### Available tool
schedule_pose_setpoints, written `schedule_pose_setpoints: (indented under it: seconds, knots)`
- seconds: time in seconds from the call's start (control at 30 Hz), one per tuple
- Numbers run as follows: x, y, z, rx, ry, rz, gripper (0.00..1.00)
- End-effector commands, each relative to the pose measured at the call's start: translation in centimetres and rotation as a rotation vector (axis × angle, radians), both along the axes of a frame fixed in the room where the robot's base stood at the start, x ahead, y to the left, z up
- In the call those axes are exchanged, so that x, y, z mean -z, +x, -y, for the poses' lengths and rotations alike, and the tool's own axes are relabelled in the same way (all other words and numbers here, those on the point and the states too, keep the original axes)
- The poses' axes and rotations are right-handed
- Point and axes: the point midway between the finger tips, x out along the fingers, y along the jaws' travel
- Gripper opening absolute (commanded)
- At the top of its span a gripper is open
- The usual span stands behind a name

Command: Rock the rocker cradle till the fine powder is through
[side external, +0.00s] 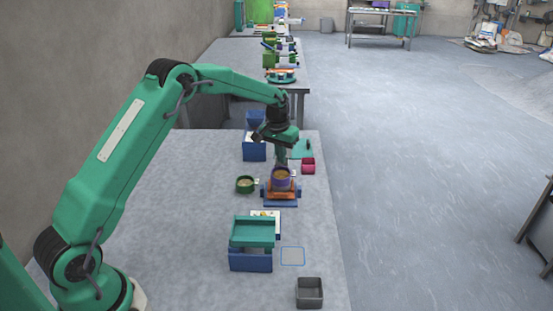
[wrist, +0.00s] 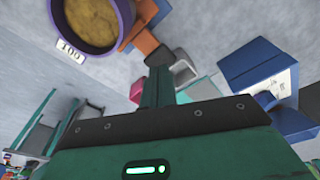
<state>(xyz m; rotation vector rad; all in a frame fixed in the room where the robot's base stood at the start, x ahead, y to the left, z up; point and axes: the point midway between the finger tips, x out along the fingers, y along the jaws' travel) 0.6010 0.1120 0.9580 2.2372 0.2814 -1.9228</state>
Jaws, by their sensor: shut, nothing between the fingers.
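The rocker cradle (side external: 283,195) is orange with blue parts and stands on the grey table. A purple round bowl or sieve (side external: 281,183) sits on it with tan powder inside. The wrist view shows the purple rim (wrist: 125,38), the powder (wrist: 92,20) and part of the orange cradle (wrist: 147,42) beside it. My gripper (side external: 281,166) points down at the far side of the purple bowl. In the wrist view my shut fingers (wrist: 158,60) end close to the orange part, and I cannot tell whether they touch it.
A green dish (side external: 245,191) with tan contents stands left of the cradle. A crimson box (side external: 308,168) and blue block (side external: 254,153) stand behind. A teal tray on a blue box (side external: 250,262), an outlined square (side external: 292,262) and a grey bin (side external: 309,297) are nearer the camera.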

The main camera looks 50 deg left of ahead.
Motion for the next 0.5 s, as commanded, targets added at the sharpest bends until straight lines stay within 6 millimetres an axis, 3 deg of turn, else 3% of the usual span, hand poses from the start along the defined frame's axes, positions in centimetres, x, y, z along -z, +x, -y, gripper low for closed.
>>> schedule_pose_setpoints:
  seconds: [0.37, 0.5]
  knots:
    - [3.1, -0.1, 0.0, 0.000, -0.001, -0.003, 0.00]
    - [3.2, -0.1, 0.0, 0.000, -0.001, -0.003, 0.00]
